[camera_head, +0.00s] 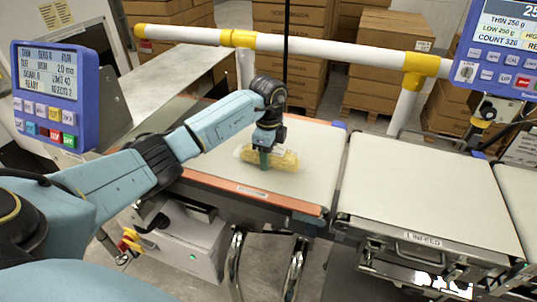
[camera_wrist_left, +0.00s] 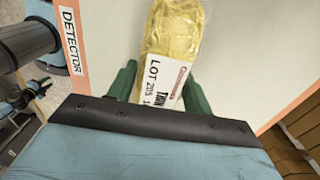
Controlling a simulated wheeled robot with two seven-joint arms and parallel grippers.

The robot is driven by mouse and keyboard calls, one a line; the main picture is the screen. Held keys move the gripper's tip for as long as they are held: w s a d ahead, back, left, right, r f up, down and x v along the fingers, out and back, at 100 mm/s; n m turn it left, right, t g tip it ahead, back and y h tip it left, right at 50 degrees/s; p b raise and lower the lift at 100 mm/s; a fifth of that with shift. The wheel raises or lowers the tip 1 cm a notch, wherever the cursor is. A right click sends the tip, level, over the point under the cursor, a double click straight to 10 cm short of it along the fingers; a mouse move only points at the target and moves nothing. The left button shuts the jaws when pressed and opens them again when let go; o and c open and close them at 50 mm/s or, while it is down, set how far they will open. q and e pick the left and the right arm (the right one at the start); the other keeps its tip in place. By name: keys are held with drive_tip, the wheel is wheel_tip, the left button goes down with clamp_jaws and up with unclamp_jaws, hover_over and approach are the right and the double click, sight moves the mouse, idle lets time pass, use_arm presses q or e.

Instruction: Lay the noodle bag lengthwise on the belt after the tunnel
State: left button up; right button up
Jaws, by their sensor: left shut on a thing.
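The noodle bag (camera_head: 284,160) is a clear bag of yellow noodles on the pale belt (camera_head: 318,166) with the orange edge, its long side running left to right in the head view. My left gripper (camera_head: 264,160) comes down on it from above and is shut on it. In the left wrist view the bag (camera_wrist_left: 178,30) shows a white printed label and lies between the green fingers (camera_wrist_left: 160,90). The bag appears to touch or nearly touch the belt. The tunnel cannot be made out for certain. My right gripper is not in view.
A belt section marked infeed (camera_head: 425,185) lies to the right past a narrow gap. A white and yellow rail (camera_head: 320,46) runs behind the belt. Blue control panels stand at left (camera_head: 52,95) and right (camera_head: 500,50). Carton stacks (camera_head: 385,60) are behind.

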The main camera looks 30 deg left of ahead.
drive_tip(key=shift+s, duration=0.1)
use_arm(q)
drive_tip(key=o, duration=0.9)
drive_tip(key=shift+c, duration=0.2)
drive_tip(key=shift+o, duration=1.3)
wheel_tip(320, 180, up, 12)
drive_tip(key=shift+f+p, duration=0.25)
drive_tip(key=shift+p, duration=0.35)
drive_tip(key=shift+r, duration=0.3)
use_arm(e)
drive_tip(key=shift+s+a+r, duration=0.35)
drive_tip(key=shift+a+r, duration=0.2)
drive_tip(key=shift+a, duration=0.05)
